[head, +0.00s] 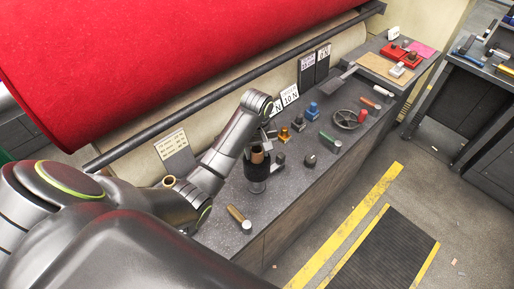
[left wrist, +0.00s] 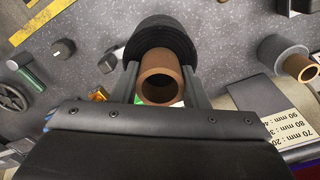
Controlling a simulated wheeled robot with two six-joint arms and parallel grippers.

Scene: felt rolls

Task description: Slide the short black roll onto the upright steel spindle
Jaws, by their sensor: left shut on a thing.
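The short black roll (head: 256,171) stands upright at the grey bench, with a brown core tube (head: 257,155) sticking out of its top. My left gripper (head: 260,149) is above it and shut on the core; in the left wrist view a finger lies on each side of the core (left wrist: 160,78), with the black felt (left wrist: 163,38) beyond. I cannot make out the steel spindle; the roll and gripper may hide it. Whether the roll is on it or above the bench I cannot tell. My right gripper is not in view.
A second roll with a brown core (left wrist: 285,58) stands nearby, mostly hidden by my arm in the head view. A brown cylinder (head: 238,215) lies toward the near end. Small blocks, a blue object (head: 312,110) and a handwheel (head: 348,119) are farther along. A red felt roll (head: 180,50) hangs behind.

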